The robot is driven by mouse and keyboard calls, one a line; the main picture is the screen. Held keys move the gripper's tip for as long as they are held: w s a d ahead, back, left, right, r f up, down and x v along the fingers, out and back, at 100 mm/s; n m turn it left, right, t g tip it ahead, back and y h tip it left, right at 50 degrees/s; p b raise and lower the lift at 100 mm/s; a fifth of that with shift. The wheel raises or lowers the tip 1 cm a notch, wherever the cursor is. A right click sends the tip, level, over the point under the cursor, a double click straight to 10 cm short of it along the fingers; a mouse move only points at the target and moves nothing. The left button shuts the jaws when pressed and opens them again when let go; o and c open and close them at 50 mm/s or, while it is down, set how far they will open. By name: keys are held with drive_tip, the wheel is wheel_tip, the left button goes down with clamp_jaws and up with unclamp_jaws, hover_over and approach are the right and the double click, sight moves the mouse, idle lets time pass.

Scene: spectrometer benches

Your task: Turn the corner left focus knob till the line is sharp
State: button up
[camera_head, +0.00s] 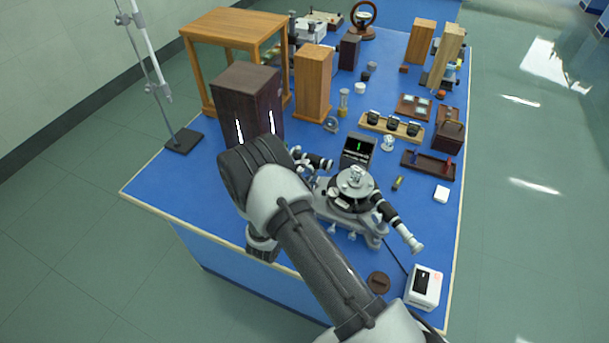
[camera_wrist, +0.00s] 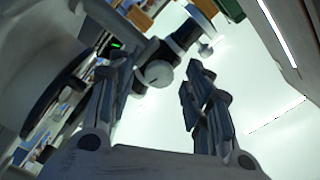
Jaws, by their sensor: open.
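In the wrist view my gripper (camera_wrist: 158,70) is open, with one finger on each side of a pale round knob (camera_wrist: 158,74). The knob has a short dark mark on its face and sits on a black-and-grey tube (camera_wrist: 181,36). In the head view the spectrometer (camera_head: 354,187) stands on the blue bench, behind my arm. A small dark screen (camera_head: 349,157) behind it shows a short green line, whose sharpness I cannot judge. My arm hides most of my gripper and the knob there.
A dark lamp box (camera_head: 247,92) with bright slits and a wooden box (camera_head: 313,82) stand behind my arm. A white meter box (camera_head: 424,287) is at the near right. Racks and small parts crowd the right side of the blue bench (camera_head: 160,187).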

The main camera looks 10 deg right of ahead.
drive_tip(key=shift+s+a, duration=0.1)
drive_tip(key=v, duration=1.1)
drive_tip(key=shift+s+a, duration=0.2)
drive_tip(key=shift+s, duration=0.15)
drive_tip(key=s+d+r+m+g+h, duration=0.1)
drive_tip(key=s+d+r+m+g, duration=0.4)
drive_tip(key=m, duration=0.4)
drive_tip(key=s+d+r+m+g+h+b, duration=0.1)
drive_tip(key=s+d+r+m+g, duration=0.1)
drive_tip(key=d+r+m+g, duration=0.4)
drive_tip(key=s+d+r+m+g, duration=0.2)
drive_tip(key=s+d+r+m, duration=0.4)
drive_tip(key=m, duration=0.5)
drive_tip(key=s+a+r+m+t+y+b, duration=0.1)
drive_tip(key=s+a+r+m+y, duration=0.3)
drive_tip(key=m, duration=0.9)
drive_tip(key=s+a+r+m+t+y+b, duration=0.1)
drive_tip(key=s+a+r+m+y, duration=0.3)
drive_tip(key=s+m+y, duration=0.4)
drive_tip(key=s+a+m+t, duration=0.1)
drive_tip(key=m, duration=0.4)
drive_tip(key=shift+r+m+y, duration=0.15)
drive_tip(key=shift+m+y, duration=0.15)
drive_tip(key=shift+m, duration=0.1)
